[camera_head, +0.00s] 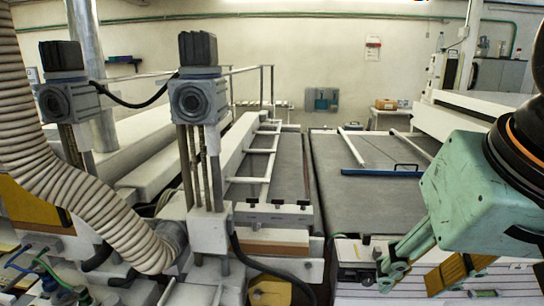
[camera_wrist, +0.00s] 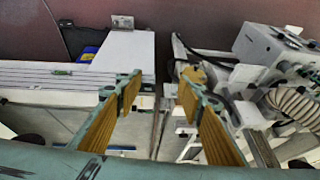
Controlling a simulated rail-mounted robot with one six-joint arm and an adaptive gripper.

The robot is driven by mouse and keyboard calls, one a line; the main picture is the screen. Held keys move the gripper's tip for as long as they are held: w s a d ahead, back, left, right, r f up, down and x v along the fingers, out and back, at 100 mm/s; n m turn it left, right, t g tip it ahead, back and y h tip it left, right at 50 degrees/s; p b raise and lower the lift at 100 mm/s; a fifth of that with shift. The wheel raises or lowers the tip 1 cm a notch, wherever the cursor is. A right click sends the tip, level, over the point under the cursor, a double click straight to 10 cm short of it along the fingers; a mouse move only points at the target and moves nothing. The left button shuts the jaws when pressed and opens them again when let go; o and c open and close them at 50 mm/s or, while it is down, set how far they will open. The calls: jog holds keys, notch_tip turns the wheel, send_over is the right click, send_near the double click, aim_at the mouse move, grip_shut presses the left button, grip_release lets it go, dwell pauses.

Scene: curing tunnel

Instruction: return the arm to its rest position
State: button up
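My gripper (camera_head: 412,272) shows at the lower right of the head view, below its pale green housing. It hangs over the front edge of the right-hand grey conveyor bed (camera_head: 370,195). In the wrist view my gripper (camera_wrist: 160,88) has its two fingers, with ribbed orange-yellow pads, spread well apart. Nothing is held between them. The fingertips point towards a gap between a white ledge and machine parts; the exact distance to these cannot be told.
A blue bar (camera_head: 382,173) lies across the right bed. Two posts with camera-like heads (camera_head: 198,100) and a ribbed hose (camera_head: 75,190) stand left. In the wrist view, a grey-white machine (camera_wrist: 275,48) and hose are at right, a white ledge (camera_wrist: 50,80) at left.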

jog(key=s+f+n+g, duration=0.1)
jog(key=s, duration=0.5)
jog(key=shift+s+d+f, duration=0.3)
jog(key=shift+d+f, duration=0.05)
jog(key=shift+d, duration=0.05)
dwell(0.8)
